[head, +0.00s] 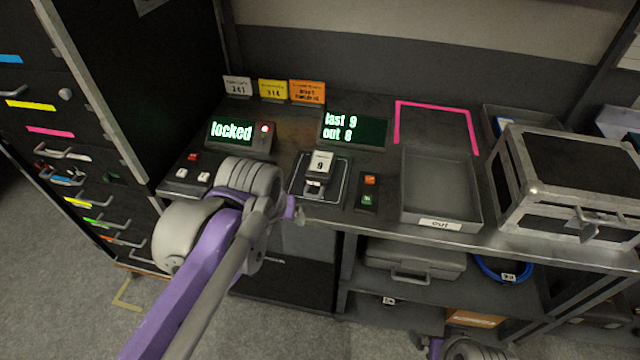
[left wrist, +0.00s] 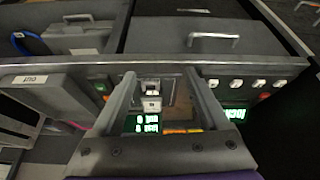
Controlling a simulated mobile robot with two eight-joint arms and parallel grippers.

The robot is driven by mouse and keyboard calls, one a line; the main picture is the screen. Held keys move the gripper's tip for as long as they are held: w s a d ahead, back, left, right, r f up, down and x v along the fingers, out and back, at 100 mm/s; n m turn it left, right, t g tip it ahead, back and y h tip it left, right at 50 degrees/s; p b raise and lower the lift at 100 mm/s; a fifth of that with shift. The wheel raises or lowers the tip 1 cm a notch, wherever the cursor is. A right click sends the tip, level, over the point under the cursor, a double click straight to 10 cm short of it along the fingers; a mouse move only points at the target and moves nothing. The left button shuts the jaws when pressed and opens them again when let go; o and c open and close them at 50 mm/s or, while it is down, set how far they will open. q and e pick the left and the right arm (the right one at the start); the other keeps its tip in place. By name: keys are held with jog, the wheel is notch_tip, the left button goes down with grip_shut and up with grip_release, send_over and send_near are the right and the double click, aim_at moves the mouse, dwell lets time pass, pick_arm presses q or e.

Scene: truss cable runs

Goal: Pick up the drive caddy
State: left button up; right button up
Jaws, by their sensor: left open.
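My left gripper (left wrist: 160,76) is open and empty. In the head view the left gripper (head: 296,211) is just left of and in front of the dock, partly hidden by its own wrist. I cannot tell its exact height above the bench.
Right of the dock are a small button box (head: 368,193), a grey tray (head: 440,190) labelled out and a metal-edged case (head: 565,180). Behind stand two displays, "locked" (head: 238,134) and "last 9 out 8" (head: 352,131). A pink outline (head: 437,106) marks clear bench.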

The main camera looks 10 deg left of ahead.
pick_arm(q)
jog(key=shift+o, duration=1.4)
jog(key=w+d+b, duration=0.1)
jog(key=w+b, duration=0.2)
jog(key=w, duration=0.3)
jog(key=w+d+n+b, duration=0.1)
jog(key=w+b, duration=0.2)
jog(key=w, duration=0.2)
jog(key=shift+w+d, duration=0.3)
jog(key=shift+w, duration=0.05)
jog(key=b, duration=0.1)
send_near(313, 194)
jog(key=x, duration=0.2)
jog(key=shift+w+f, duration=0.25)
jog(key=shift+w, duration=0.05)
jog(key=shift+b+x, duration=1)
jog(key=shift+x, duration=1.65)
pick_arm(e)
notch_tip(313, 194, down, 12)
